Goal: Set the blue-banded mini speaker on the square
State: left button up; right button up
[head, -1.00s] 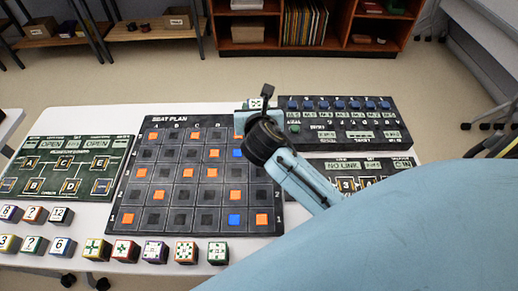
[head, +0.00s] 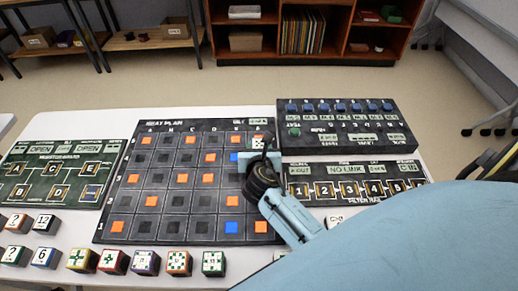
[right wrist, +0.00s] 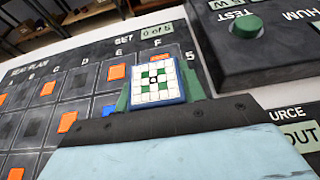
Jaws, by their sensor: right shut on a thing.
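The blue-banded mini speaker (right wrist: 155,82) is a small cube with a white and green patterned top edged in blue. In the head view the speaker (head: 258,142) shows at the far right corner of the seat plan board (head: 205,125). My right gripper (head: 257,156) is shut on it; in the right wrist view its green fingers (right wrist: 157,94) flank the cube. The speaker is over the last column; I cannot tell whether it touches the board. The board has dark squares, several with orange inlays. A blue square (right wrist: 106,110) shows left of the gripper. My left gripper is not in view.
A dark button panel (head: 345,143) stands just right of the speaker, with a filter rail panel (head: 415,183) nearer. A green diagram panel (head: 60,165) lies left. Several patterned cubes (head: 179,263) and numbered cubes (head: 45,224) stand along the table's front.

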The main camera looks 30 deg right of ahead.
jog(key=shift+r, duration=0.1)
jog(key=shift+f, duration=0.2)
jog(key=o, duration=0.7)
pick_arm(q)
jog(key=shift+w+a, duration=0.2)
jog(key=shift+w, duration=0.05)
pick_arm(e)
jog(key=o, duration=0.3)
jog(key=shift+o, duration=0.2)
